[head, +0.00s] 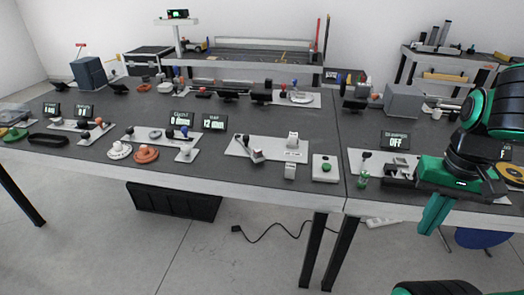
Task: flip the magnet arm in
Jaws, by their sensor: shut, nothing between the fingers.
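A small display reading OFF (396,141), its label too small to read surely, stands at the back of a pale plate (356,160) on the right part of the bench. On this plate are a small dark-knobbed part (366,157) and a dark block (398,172). I cannot tell for sure which part is the magnet arm; my gripper's body hides the plate's right side. My gripper (429,226) is at the right, fingers pointing down in front of the bench's front edge. Its green fingers are together and hold nothing.
A small green part (362,180) stands left of the dark block. A pale box with a green button (325,168) and a plate with a lever (250,150) lie further left. The bench's front edge (270,190) is close to my gripper. A grey box (402,100) stands behind.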

